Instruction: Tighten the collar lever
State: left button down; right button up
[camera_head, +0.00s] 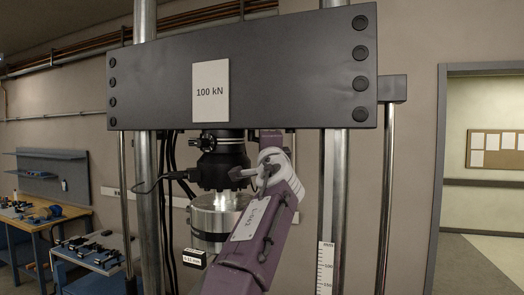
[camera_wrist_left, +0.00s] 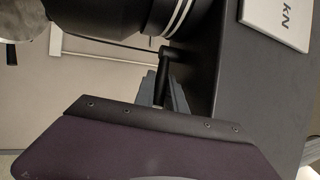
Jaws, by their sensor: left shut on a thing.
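The black collar (camera_head: 222,165) hangs under the crosshead, above a bright metal cylinder (camera_head: 218,215). In the left wrist view the collar (camera_wrist_left: 110,12) is a dark round body at the top, beside a part with pale rings. The collar lever (camera_wrist_left: 164,68) is a short black bar beside it. My left gripper (camera_wrist_left: 163,95) is shut on the lever; its grey fingers show past the purple wrist body. In the head view my left gripper (camera_head: 258,172) is at the collar's right side, partly hidden by my purple arm. My right gripper is not in view.
The wide dark crosshead (camera_head: 290,70) with a 100 kN label (camera_head: 210,91) lies just above my arm. Metal columns (camera_head: 146,200) stand on both sides. Cables hang at the left. Benches with tools (camera_head: 95,250) stand at far left; a doorway is at right.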

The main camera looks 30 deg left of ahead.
pick_arm(q)
jog(key=shift+r, duration=0.15)
jog(key=c, duration=1.7)
grip_release()
jog(key=shift+c, duration=0.2)
jog(key=shift+o, duration=0.3)
jog(key=shift+w, duration=0.1)
jog(key=b+v, duration=0.6)
jog(key=v, duration=0.3)
